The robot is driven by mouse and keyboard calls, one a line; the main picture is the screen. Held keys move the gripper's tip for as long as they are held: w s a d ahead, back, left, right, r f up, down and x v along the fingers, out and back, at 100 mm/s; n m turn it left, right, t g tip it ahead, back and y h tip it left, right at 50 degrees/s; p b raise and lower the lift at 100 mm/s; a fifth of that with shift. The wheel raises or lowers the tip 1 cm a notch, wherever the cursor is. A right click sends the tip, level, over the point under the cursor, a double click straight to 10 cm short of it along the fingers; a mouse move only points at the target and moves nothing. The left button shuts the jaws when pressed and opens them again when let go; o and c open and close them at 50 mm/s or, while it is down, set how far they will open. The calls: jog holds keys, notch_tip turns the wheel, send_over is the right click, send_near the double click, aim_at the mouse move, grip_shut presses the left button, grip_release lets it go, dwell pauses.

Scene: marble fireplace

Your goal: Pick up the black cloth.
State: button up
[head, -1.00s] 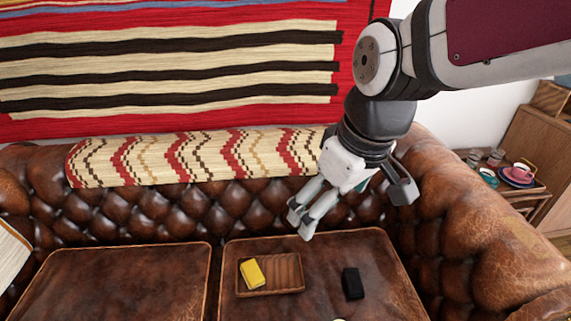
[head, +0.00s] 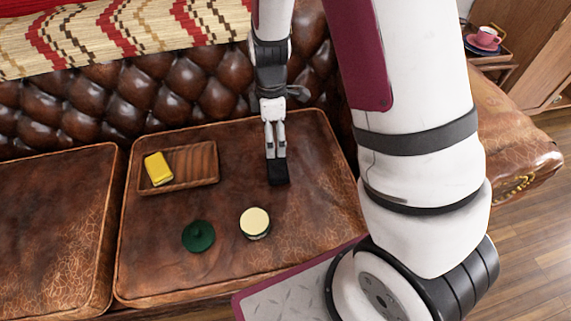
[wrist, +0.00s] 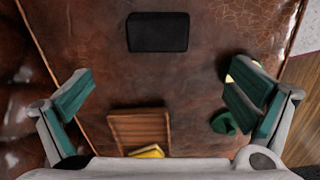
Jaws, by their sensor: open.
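The black cloth (head: 278,173) is a small dark folded block lying on the right seat cushion of the brown leather sofa. In the head view my gripper (head: 275,155) points down at it, and the fingertips overlap its back edge in the picture. In the wrist view the black cloth (wrist: 157,32) lies flat and whole at the top middle, beyond my fingers. My gripper (wrist: 158,92) is open there, its green-padded fingers wide apart with nothing between them. The gripper and cloth look apart; the exact height gap is hard to tell.
A wooden tray (head: 205,178) with a yellow block (head: 158,169) lies left of the cloth. A dark green lid-like object (head: 198,236) and a round cream-topped jar (head: 255,222) stand nearer the cushion's front. The tufted backrest (head: 190,95) rises behind. The cushion's right part is clear.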

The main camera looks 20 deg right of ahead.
aim_at(276, 164)
notch_tip(276, 164, down, 9)
jog(key=b, duration=0.3)
jog(key=shift+d, duration=0.15)
jog(key=shift+w+d+f+b, duration=0.1)
jog(key=shift+f+b, duration=0.65)
jog(key=shift+f, duration=0.55)
jog(key=shift+d+f+b, duration=0.1)
jog(key=shift+f+b, duration=0.6)
jog(key=shift+f, duration=0.6)
jog(key=shift+c, duration=0.2)
jog(key=c, duration=0.8)
